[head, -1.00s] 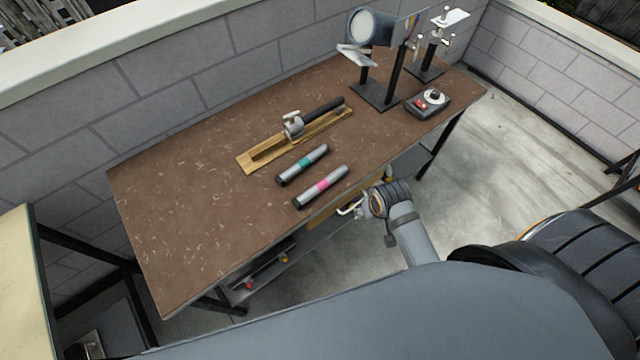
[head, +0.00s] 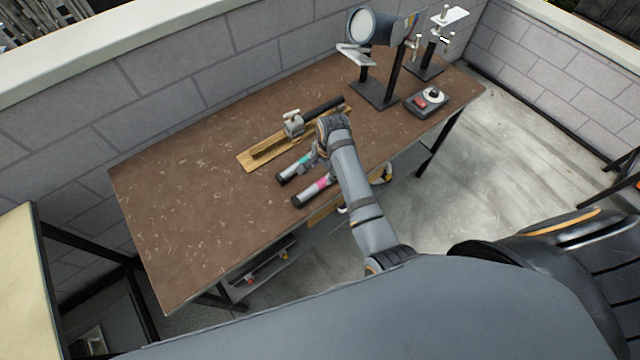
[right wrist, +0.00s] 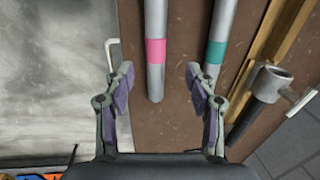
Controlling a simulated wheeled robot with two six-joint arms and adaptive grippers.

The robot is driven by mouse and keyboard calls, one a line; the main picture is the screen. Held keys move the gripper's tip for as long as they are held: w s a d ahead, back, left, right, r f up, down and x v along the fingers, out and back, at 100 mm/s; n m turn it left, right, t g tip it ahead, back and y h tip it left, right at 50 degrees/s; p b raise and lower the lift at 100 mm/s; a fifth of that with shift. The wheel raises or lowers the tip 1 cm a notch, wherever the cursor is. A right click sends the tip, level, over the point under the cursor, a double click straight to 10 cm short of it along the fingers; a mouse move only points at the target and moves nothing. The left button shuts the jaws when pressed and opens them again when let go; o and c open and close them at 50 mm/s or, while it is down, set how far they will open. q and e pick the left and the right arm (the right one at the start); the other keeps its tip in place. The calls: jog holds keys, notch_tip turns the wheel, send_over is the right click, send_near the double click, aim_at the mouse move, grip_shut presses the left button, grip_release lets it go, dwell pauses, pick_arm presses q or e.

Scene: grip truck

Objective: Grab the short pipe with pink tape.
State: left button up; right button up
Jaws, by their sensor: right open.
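The pipe with pink tape (head: 312,192) lies on the brown table near its front edge, partly hidden behind my right arm in the head view. In the right wrist view the pink-taped pipe (right wrist: 155,75) runs lengthwise between the two fingers of my right gripper (right wrist: 159,72), which is open and empty. I cannot tell how far the fingers are above it. In the head view my right gripper (head: 316,160) is over the pipes, largely hidden by its own wrist. My left gripper is not in view.
A teal-taped pipe (head: 291,170) lies parallel, close to the right finger in the wrist view (right wrist: 216,50). Behind it is a wooden holder (head: 250,160) with a clamp and dark rod. A lamp-like device (head: 370,28) and control box (head: 427,102) stand right. The table's left side is clear.

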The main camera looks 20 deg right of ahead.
aim_at(321, 183)
jog(key=f, duration=0.3)
jog(key=shift+w+a+f, duration=0.1)
jog(key=shift+w, duration=0.15)
notch_tip(321, 183, down, 5)
jog(key=shift+s+r+p, duration=0.1)
jog(key=shift+r+p, duration=0.1)
jog(key=shift+p, duration=0.5)
jog(key=shift+f, duration=0.3)
jog(key=shift+a+r, duration=0.1)
grip_shut()
